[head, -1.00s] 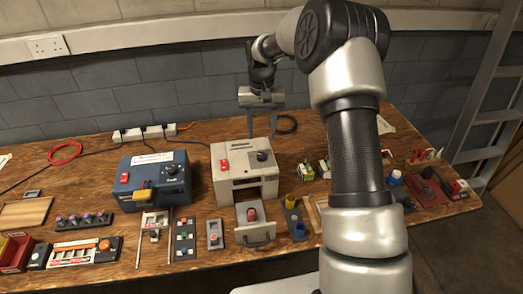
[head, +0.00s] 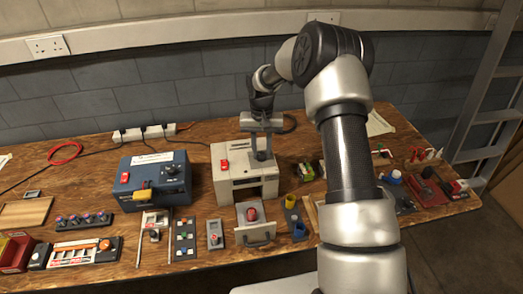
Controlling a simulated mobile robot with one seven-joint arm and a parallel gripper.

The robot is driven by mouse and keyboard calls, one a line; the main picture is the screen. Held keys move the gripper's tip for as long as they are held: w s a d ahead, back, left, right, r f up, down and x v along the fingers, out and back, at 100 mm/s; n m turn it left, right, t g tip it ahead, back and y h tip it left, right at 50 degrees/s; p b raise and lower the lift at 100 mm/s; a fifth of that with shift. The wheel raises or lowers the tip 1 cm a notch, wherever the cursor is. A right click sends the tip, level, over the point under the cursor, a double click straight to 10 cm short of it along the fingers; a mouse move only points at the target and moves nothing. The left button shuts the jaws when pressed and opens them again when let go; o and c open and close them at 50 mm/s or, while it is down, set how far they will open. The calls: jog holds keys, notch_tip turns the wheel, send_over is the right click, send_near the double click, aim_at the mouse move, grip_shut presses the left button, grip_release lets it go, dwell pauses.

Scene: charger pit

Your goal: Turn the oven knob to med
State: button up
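The oven is most likely the cream box (head: 228,190) in the middle of the bench, with a red switch (head: 224,165) on its top left. Any marks around the knob are too small or hidden to read.
A blue box (head: 140,168) with a dark knob and red switch stands to the left. Small parts crowd the bench front. A power strip (head: 143,133) lies behind.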

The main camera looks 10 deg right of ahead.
jog(key=c, duration=0.4)
jog(key=m+b, duration=0.2)
jog(key=m, duration=0.1)
jog(key=shift+f+m, duration=0.1)
jog(key=shift+m, duration=0.3)
jog(key=m+b, duration=0.1)
jog(key=m, duration=0.2)
jog(key=shift+d+m, duration=0.1)
jog(key=shift+m, duration=0.2)
jog(key=m, duration=0.4)
jog(key=shift+m, duration=0.3)
jog(key=o, duration=1)
jog(key=shift+s, duration=0.1)
